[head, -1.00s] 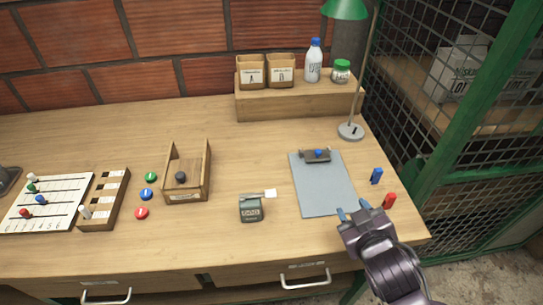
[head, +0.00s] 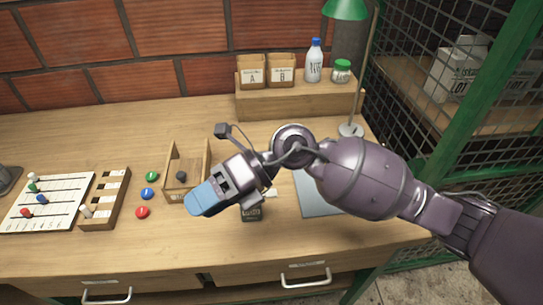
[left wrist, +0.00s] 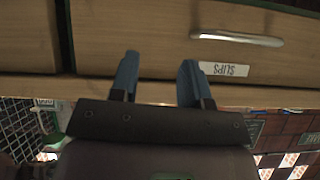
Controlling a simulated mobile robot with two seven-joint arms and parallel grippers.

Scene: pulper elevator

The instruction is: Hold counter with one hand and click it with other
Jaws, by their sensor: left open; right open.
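The counter (head: 251,213) is a small dark grey-green device on the tabletop near the front edge. My right arm reaches across from the right, and its gripper (head: 203,198) hangs above and left of the counter, hiding its upper part. Its blue fingers overlap in this view; it holds nothing that I can see. My left gripper is outside the head view. In the left wrist view my left gripper (left wrist: 156,75) has its two blue fingers apart and empty, in front of a wooden drawer front (left wrist: 150,35).
A wooden tray (head: 207,160) holds a dark knob. Three coloured buttons (head: 147,194) and a slider board (head: 50,200) lie left. A grey clipboard (head: 318,205) is partly behind my right arm. A wooden riser (head: 290,105) and lamp (head: 345,10) stand behind.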

